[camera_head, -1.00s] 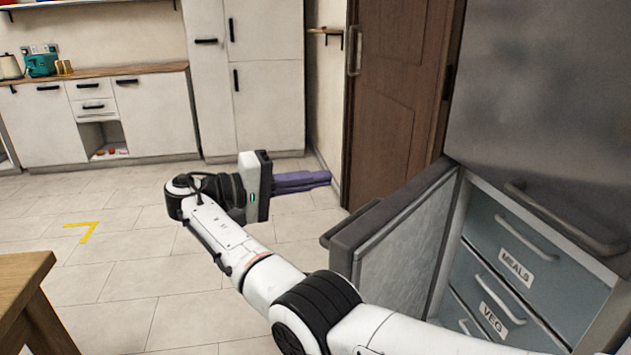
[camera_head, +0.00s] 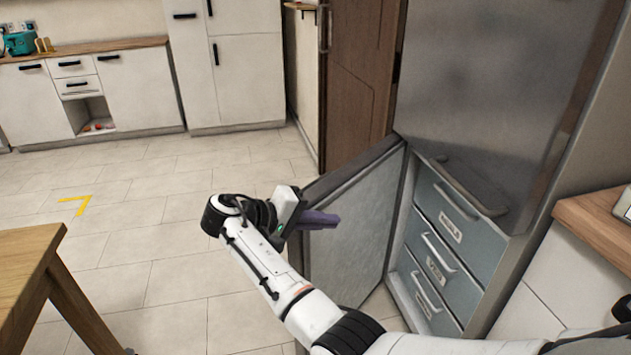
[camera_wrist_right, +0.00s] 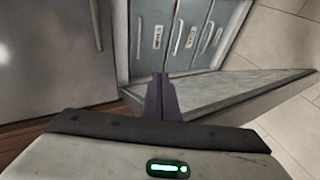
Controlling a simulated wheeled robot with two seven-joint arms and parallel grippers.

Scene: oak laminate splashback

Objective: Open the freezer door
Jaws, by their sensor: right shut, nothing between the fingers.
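The freezer door (camera_head: 352,222) stands wide open in the head view, swung out to the left of the freezer compartment. Its pale inner face shows. Inside, blue-grey drawers (camera_head: 447,232) with white labels are shut. My right gripper (camera_head: 328,220) is shut and empty, in front of the door's inner face near its outer edge; I cannot tell whether it touches. In the right wrist view its purple fingers (camera_wrist_right: 162,98) are together, with the door (camera_wrist_right: 225,95) behind them and to the right. My left gripper is not in view.
The steel upper fridge door (camera_head: 480,90) is shut above the freezer. A wooden table (camera_head: 28,265) stands at the left, and a wood-topped counter (camera_head: 600,225) at the right. The tiled floor between is clear. A brown door (camera_head: 360,90) stands behind.

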